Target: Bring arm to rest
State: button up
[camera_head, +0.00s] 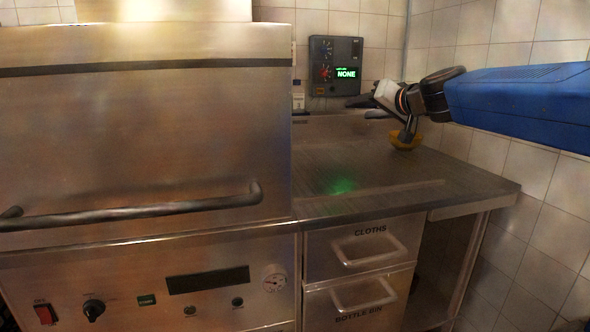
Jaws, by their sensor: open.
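My blue arm reaches in from the right edge, above the steel counter (375,178). My gripper (385,119) is at its left end, over the back of the counter near the wall. Its jaws are apart, with one dark finger pointing left and one pointing down. A small yellow-orange thing (405,142) shows at the counter's back, just below the lower finger. I cannot tell whether the finger touches it.
A dark control box (335,66) reading NONE hangs on the tiled wall behind my gripper. The counter's front is clear.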

jog(key=s+d+f+g+h, duration=0.2)
jog(key=s+d+f+g, duration=0.1)
jog(key=s+f, duration=0.9)
jog(key=s+d+f+n+g+h, duration=0.1)
jog(key=s+d+f+g+h, duration=0.1)
jog(key=s+f, duration=1)
jog(key=s+d+f+g+h, duration=0.2)
jog(key=s+d+f+g, duration=0.2)
jog(key=s+f, duration=0.8)
jog(key=s+d, duration=0.1)
jog(key=s, duration=0.4)
jog(key=shift+d, duration=0.15)
jog(key=shift+o, duration=0.4)
